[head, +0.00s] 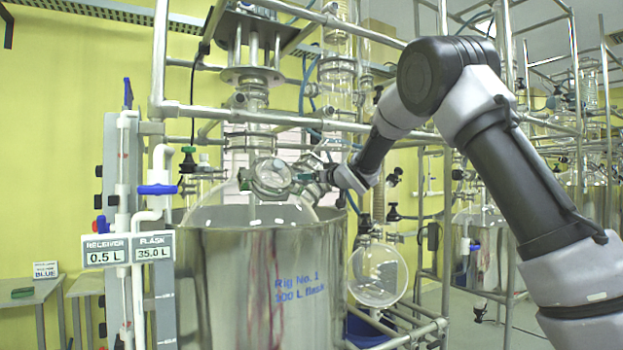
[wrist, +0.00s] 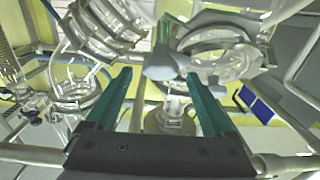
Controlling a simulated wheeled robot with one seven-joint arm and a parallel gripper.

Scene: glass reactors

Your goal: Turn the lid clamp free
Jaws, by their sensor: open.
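The lid clamp (head: 270,178) is a metal ring-shaped piece on the front of the round glass flask (head: 228,190), just above the steel vessel's rim. In the wrist view the clamp (wrist: 222,52) shows as a ring with a grey rounded lug or handle (wrist: 160,67) at its left end. My gripper (head: 306,177) comes in from the right, close beside the clamp. In the wrist view my gripper (wrist: 158,76) is open, its two green fingers apart, with the grey end between or just beyond the tips. I cannot tell whether they touch it.
A steel vessel (head: 225,265) marked Rig No. 1 stands below. Metal frame tubes (head: 270,115) surround the flask. A round glass receiver (head: 378,275) hangs at the right. A label board (head: 128,250) and valves are at the left.

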